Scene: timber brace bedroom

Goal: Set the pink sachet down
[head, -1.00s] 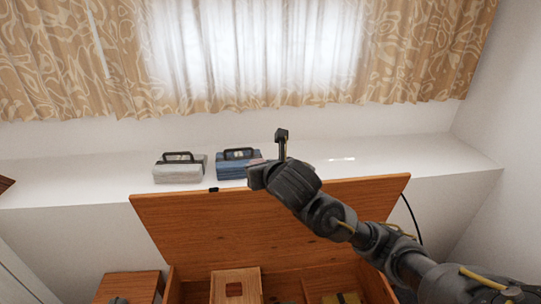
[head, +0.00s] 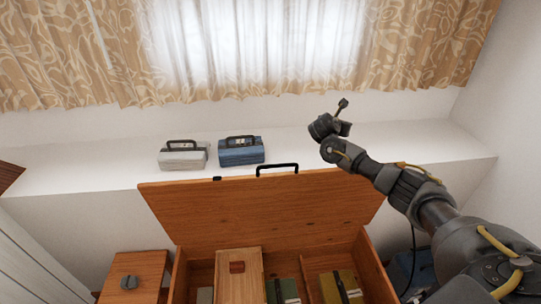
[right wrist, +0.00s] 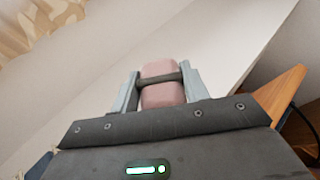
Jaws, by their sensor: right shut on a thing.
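The pink sachet (right wrist: 163,96) shows in the right wrist view, between the two pale fingers of my right gripper (right wrist: 158,82). A dark bar crosses over it between the fingers. My right gripper is shut on it. In the head view my right gripper (head: 338,116) is raised in front of the white ledge (head: 395,146), right of the middle. I cannot make out the sachet in that view. Whether it touches the ledge I cannot tell. My left gripper is not in view.
A grey handled box (head: 183,158) and a blue handled box (head: 241,153) stand on the ledge at left. The ledge right of them looks clear. Below, a wooden chest's raised lid (head: 260,212) has a black handle (head: 277,169). Patterned curtains (head: 420,45) hang behind.

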